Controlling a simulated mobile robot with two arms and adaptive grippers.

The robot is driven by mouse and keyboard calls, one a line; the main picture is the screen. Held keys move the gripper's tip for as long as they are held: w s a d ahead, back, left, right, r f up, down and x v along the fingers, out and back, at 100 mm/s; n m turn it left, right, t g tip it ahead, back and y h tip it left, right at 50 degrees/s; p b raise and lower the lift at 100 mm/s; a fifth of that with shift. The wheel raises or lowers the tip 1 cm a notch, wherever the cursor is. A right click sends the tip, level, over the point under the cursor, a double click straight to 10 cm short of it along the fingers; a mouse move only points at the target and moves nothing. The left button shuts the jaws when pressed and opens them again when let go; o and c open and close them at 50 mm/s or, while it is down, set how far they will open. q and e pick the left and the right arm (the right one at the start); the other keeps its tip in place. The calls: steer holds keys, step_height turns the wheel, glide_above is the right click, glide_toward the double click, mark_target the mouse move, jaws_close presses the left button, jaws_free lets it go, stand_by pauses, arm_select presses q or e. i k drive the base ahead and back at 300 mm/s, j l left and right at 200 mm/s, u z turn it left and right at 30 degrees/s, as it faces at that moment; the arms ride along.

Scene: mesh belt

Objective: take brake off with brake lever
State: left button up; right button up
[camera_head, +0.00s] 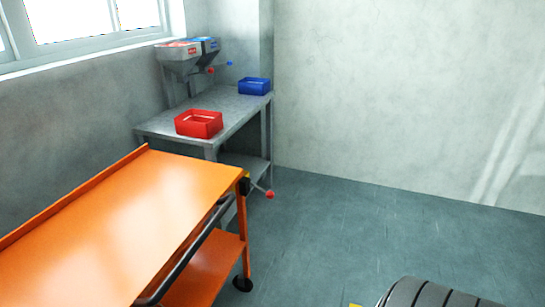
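A thin lever with a red knob (270,194) sticks out from the far right corner of the orange cart (110,225); it appears to be the brake lever. It comes from a black fitting (244,186) at that corner and slopes down to the right. The knob hangs free over the floor, with nothing touching it. Neither of my grippers is in view.
A grey table (232,108) behind the cart bears a red bin (199,123), a blue bin (254,86) and hoppers (186,52). A dark ribbed rounded object (430,293) stands at the bottom right. The floor (350,230) between is clear.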

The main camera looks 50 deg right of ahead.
mark_target(270, 193)
steer(key=z, duration=1.7)
steer(key=j, duration=0.05)
